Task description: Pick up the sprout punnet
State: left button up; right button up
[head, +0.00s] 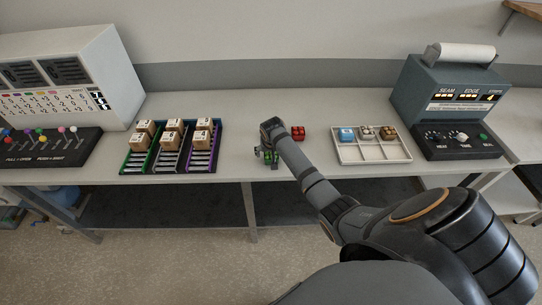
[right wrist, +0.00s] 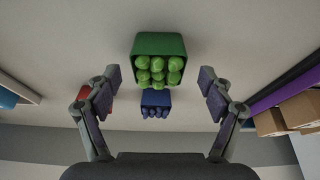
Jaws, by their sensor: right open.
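The sprout punnet (right wrist: 159,46) is a green tub with several round green sprouts. In the right wrist view it sits at the top middle, in line with the gap between my right fingers and apart from both. In the head view only a bit of green (head: 272,160) shows near the table's front edge, mostly hidden by my gripper. My right gripper (head: 265,154) is open and empty, low over the table at the punnet. My left gripper is not in view.
A blue punnet (right wrist: 155,102) stands close to the green one, and a red punnet (head: 298,133) is nearby. A white divided tray (head: 372,154) with a few items is right. Racks with small cartons (head: 173,126) are left. Clear table lies between the racks and the punnets.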

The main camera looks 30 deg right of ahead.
jog(key=x, duration=0.3)
jog(key=shift+w+d+f, duration=0.1)
jog(key=shift+d, duration=0.05)
jog(key=shift+c, duration=0.4)
jog(key=shift+c, duration=1.2)
jog(key=c, duration=0.9)
